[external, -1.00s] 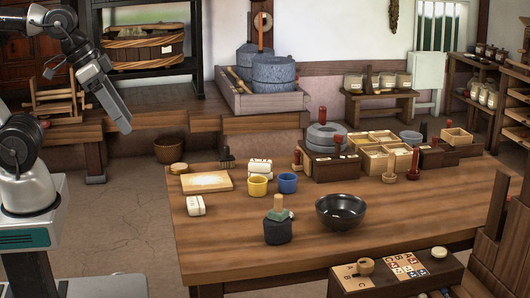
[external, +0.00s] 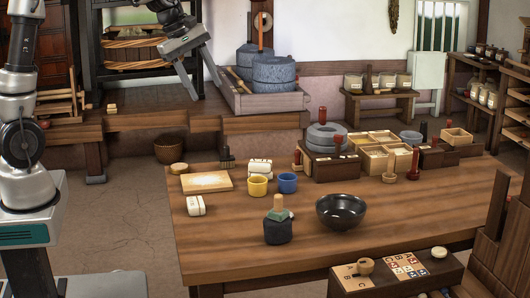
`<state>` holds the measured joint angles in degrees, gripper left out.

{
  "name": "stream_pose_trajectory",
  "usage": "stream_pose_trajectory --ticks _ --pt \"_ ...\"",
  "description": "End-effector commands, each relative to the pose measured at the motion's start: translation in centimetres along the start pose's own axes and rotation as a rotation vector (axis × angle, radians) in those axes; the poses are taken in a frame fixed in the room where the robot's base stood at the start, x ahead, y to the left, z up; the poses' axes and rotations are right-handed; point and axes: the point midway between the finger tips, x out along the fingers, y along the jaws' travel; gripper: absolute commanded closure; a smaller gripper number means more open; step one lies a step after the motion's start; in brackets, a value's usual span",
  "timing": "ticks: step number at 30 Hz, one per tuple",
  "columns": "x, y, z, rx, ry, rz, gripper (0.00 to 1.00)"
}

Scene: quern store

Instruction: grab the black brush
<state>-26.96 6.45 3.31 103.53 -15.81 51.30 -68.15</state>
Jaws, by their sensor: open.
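The black brush (external: 226,157) stands at the back edge of the wooden table (external: 230,240), with its handle up and dark bristles down. It is small in the external view. My gripper (external: 206,86) is open and empty. It is raised well above and behind the table in the picture, up and a little to the left of the brush, with its fingers pointing down. It is clear of the brush.
A cutting board (external: 207,181), a yellow cup (external: 257,185), a blue cup (external: 288,182) and white packages (external: 260,166) lie near the brush. The table's front left is clear.

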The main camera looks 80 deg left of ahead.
Motion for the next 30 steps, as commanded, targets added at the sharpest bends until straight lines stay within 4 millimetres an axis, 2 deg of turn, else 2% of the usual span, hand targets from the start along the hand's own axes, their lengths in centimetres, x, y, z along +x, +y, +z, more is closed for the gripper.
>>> stream_pose_trajectory --ticks 1,3,6,9,12,15,20,30 --pt "1.9 1.4 -3.4 -0.174 0.005 -0.01 0.52" --pt "4.3 3.0 -7.7 -0.422 0.008 -0.011 0.52" --pt "7.6 4.2 -13.8 -0.744 0.012 -0.009 0.52" --pt "10.3 4.3 -18.8 -1.0 0.015 -0.003 0.52" --pt "12.2 4.1 -22.1 -1.173 0.015 0.002 0.52" --pt "13.2 3.8 -23.7 -1.262 0.015 0.004 0.52" --pt "15.4 3.7 -24.2 -1.292 0.014 0.004 0.52" --pt "22.8 3.6 -24.2 -1.287 0.015 0.002 0.52"
